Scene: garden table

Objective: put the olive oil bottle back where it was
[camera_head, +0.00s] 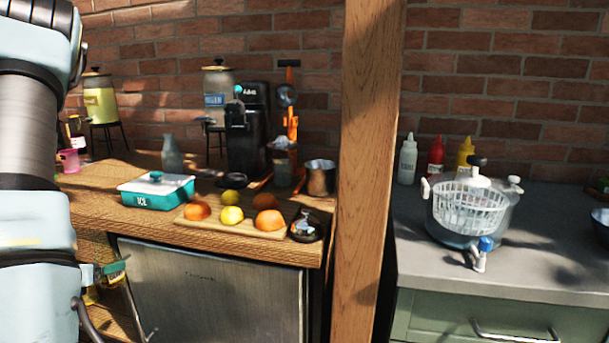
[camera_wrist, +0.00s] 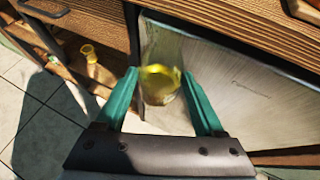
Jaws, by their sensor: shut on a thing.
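The olive oil bottle (camera_wrist: 161,60) is clear glass with yellow oil low inside. In the wrist view it stands out between the teal fingertips of my gripper (camera_wrist: 159,76), which is shut on it. It is in front of the steel fridge door, beside a dark wooden edge. In the head view my gripper (camera_head: 103,272) is at the lower left, below the wooden counter's front edge and partly hidden by my arm. The bottle is hard to make out there.
The wooden counter (camera_head: 85,190) holds an ice box (camera_head: 157,190), a fruit board, a coffee machine (camera_head: 247,130) and drink dispensers. Below is the steel fridge (camera_head: 215,295). In the wrist view a small yellow vessel (camera_wrist: 90,55) stands on a low wooden shelf (camera_wrist: 60,62).

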